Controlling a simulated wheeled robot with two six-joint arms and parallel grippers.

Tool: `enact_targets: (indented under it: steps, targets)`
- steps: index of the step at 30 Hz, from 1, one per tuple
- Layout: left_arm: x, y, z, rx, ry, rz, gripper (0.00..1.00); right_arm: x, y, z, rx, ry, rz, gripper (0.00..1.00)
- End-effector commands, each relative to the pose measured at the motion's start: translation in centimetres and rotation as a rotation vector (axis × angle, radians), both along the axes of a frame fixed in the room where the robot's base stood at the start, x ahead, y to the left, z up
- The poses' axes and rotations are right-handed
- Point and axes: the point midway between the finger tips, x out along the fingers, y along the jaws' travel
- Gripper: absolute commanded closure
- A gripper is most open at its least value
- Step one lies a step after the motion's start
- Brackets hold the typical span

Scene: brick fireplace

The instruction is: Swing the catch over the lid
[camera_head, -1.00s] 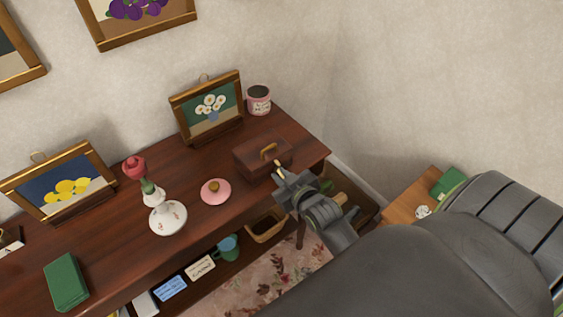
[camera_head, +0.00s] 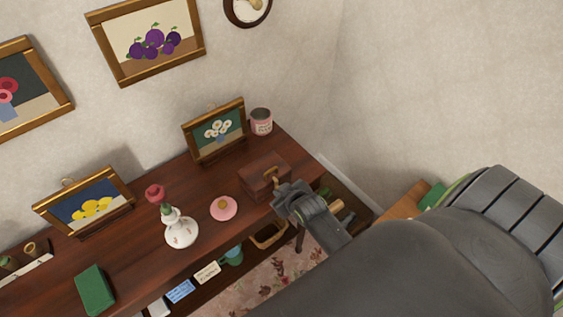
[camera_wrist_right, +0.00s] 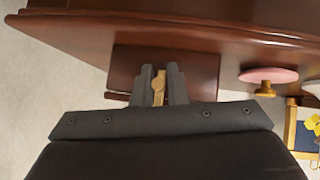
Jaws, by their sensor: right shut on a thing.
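A small dark reddish-brown wooden box (camera_head: 259,182) sits on the desk near its right end, its lid looking closed. A brass piece (camera_head: 271,174) shows at its top, right by my right gripper. My right gripper (camera_head: 277,191) is at the near side of the box and hides part of it. In the right wrist view, the gripper (camera_wrist_right: 158,86) is shut on the brass catch (camera_wrist_right: 158,90), with the box (camera_wrist_right: 204,72) behind it. How far the catch lies over the lid is unclear. My left gripper is not in view.
Shelves lie below the desk's front edge.

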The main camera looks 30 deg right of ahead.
Motion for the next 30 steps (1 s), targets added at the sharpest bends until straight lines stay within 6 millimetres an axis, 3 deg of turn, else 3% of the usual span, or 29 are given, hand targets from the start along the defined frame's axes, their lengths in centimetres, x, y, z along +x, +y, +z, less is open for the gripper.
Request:
enact_targets:
  steps: [13, 14, 15, 25, 30]
  targets:
    - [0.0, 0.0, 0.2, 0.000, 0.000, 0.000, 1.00, 0.3, -0.2, 0.4, -0.009, -0.005, 0.002, 1.00]
    - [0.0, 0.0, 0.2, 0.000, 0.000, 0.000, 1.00, 0.3, -0.2, 0.4, -0.009, -0.005, 0.002, 0.84]
    - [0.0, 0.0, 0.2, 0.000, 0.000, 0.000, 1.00, 0.3, -0.2, 0.4, -0.009, -0.005, 0.002, 0.80]
    - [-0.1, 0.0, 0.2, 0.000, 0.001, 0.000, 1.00, -0.1, -0.1, 0.3, -0.004, 0.002, 0.001, 0.80]
    - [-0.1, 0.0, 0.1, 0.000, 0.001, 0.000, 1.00, -1.2, 0.1, 1.2, -0.002, 0.002, 0.000, 0.80]
